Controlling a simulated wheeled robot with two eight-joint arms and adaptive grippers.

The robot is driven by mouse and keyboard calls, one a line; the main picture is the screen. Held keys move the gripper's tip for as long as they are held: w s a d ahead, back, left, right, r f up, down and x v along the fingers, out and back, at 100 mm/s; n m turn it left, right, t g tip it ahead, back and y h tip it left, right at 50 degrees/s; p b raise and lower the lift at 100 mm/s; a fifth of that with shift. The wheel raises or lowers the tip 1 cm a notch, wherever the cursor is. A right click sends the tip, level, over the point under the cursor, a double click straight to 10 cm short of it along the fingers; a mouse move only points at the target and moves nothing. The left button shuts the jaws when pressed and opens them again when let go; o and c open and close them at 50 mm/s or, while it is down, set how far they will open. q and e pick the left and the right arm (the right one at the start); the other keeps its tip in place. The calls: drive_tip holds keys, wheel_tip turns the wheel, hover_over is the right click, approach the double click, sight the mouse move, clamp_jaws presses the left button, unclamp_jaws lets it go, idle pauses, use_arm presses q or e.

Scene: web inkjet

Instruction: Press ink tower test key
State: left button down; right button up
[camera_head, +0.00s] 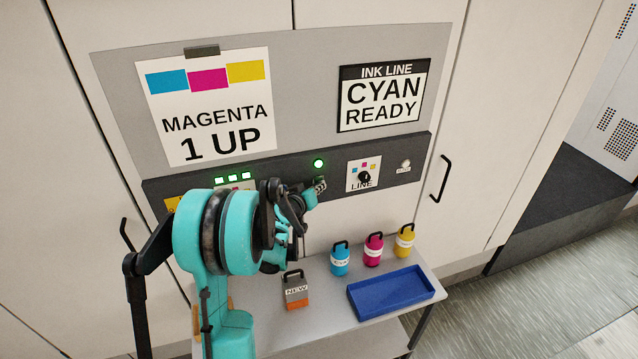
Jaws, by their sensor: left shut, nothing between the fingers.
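A dark control panel (390,180) runs across the grey board. It carries a lit green round lamp (319,163), a white plate with a black LINE knob (364,177), and a small pale round button (405,165) with a label too small to read. I cannot tell which part is the test key. My left gripper (319,185) is shut and empty, its tips at the panel just below the green lamp. Whether they touch the panel is unclear. My left arm hides part of the panel's left side. My right gripper is not in view.
Signs above read MAGENTA 1 UP (210,108) and CYAN READY (380,94). A black handle (441,179) sticks out right.

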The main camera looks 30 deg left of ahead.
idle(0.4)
use_arm(q)
drive_tip(key=shift+s+d, duration=0.55)
drive_tip(key=shift+d, duration=0.05)
drive_tip(key=shift+s+d+b, duration=0.3)
drive_tip(key=shift+s+d, duration=0.5)
drive_tip(key=shift+d, duration=0.2)
drive_tip(key=shift+s+d+b, duration=0.3)
drive_tip(key=shift+s+d, duration=0.5)
drive_tip(key=shift+d, duration=0.15)
drive_tip(key=s+d+f+m+g+h+b, duration=0.25)
drive_tip(key=s+d+b, duration=0.3)
drive_tip(key=d, duration=0.55)
drive_tip(key=s+d+f+m+g+b, duration=0.1)
drive_tip(key=s+d+f+b, duration=0.2)
drive_tip(key=s, duration=0.4)
drive_tip(key=s+d+f+m+g+b, duration=0.2)
drive_tip(key=s+d+f+b, duration=0.1)
drive_tip(key=s+f, duration=0.3)
drive_tip(key=s+d+f+m+g+b, duration=0.1)
drive_tip(key=s+d+f+g+b, duration=0.1)
drive_tip(key=s+f+b, duration=0.3)
drive_tip(key=s+d+y, duration=0.1)
drive_tip(key=s, duration=0.2)
drive_tip(key=shift+s+d, duration=0.15)
